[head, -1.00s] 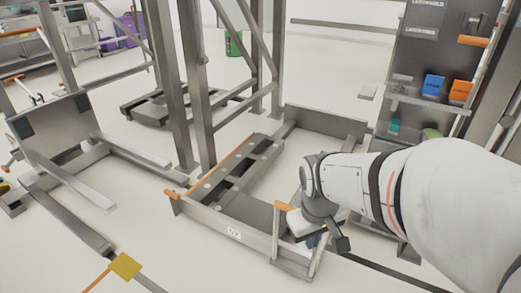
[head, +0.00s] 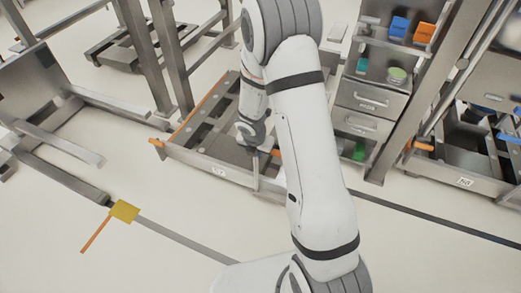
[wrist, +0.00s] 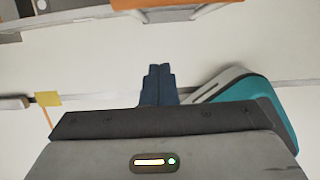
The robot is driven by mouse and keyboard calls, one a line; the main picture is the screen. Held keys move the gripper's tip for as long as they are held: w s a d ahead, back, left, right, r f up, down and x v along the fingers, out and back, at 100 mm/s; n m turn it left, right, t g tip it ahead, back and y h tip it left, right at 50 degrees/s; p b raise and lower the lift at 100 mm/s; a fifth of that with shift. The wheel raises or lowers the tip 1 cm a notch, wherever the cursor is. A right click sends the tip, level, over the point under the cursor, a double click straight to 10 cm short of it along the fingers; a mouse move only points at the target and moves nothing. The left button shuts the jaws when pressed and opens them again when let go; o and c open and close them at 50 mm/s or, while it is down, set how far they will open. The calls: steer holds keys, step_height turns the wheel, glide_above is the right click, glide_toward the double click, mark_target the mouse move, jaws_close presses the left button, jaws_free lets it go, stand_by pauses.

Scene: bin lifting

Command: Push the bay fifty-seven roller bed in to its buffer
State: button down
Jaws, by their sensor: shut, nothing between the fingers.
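The bay fifty-seven roller bed (head: 198,157) is a long grey tray with rollers and an orange side strip, low on the floor between the steel uprights. Its front plate carries a small white label. An orange grip stands at each front corner, the right one partly behind my arm. A grey edge with an orange part (wrist: 165,4) shows at the top, apart from the fingers.
A drawer cabinet (head: 362,104) with blue and orange boxes stands right of the bed. Another bay with a labelled bed (head: 466,181) is at far right. A yellow floor marker (head: 124,211) lies at front left. The floor in front is open.

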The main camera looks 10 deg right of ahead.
steer(key=w+d+f+b, duration=0.3)
steer(key=w+f, duration=0.2)
steer(key=f, duration=0.3)
steer(key=shift+d, duration=0.35)
steer(key=shift+f, duration=0.1)
